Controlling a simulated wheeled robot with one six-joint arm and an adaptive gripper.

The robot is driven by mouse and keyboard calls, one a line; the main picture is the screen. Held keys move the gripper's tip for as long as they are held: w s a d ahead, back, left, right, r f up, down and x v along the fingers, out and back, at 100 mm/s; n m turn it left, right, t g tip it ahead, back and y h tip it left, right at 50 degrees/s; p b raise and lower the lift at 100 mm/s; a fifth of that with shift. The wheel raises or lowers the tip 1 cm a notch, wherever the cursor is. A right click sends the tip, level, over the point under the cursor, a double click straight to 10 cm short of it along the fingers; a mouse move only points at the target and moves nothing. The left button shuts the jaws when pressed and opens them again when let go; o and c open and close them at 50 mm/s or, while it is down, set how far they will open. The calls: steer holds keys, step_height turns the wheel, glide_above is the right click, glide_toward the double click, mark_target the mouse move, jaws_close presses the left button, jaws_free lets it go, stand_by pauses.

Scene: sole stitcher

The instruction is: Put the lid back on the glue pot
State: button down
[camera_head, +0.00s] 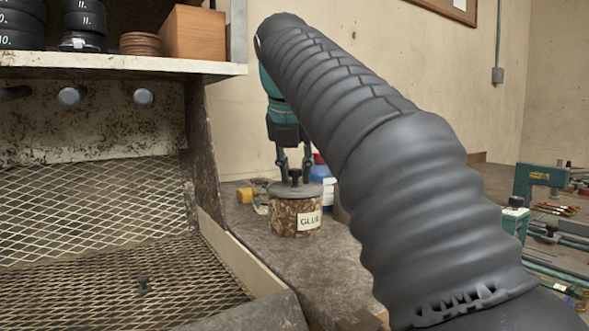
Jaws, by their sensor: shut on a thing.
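The glue pot (284,220) is a brown, mottled jar with a white GLUE label, upright on the workbench. The grey round lid (296,189), with a dark knob, is at the top of the pot. From this view I cannot tell whether it is fully seated or slightly above the rim. My gripper (295,176) points down from above, with its fingers shut on the lid's knob. My dark, ribbed arm crosses the right of the picture and hides part of the bench behind it.
A metal mesh tray (95,215) under a shelf (120,66) stands at the left. A yellow object (245,195) and a blue-and-white container (324,180) are behind the pot. Tools and a green clamp-like device (535,178) lie at the right. Bare bench (290,262) lies before the pot.

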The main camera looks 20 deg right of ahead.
stand_by(0.3)
steer(key=shift+c, duration=1.9)
jaws_free()
steer(key=shift+r, duration=0.1)
steer(key=shift+w+r, duration=0.1)
steer(key=shift+r, duration=3.3)
jaws_close()
steer(key=shift+f+b, duration=1.3)
steer(key=shift+f, duration=0.2)
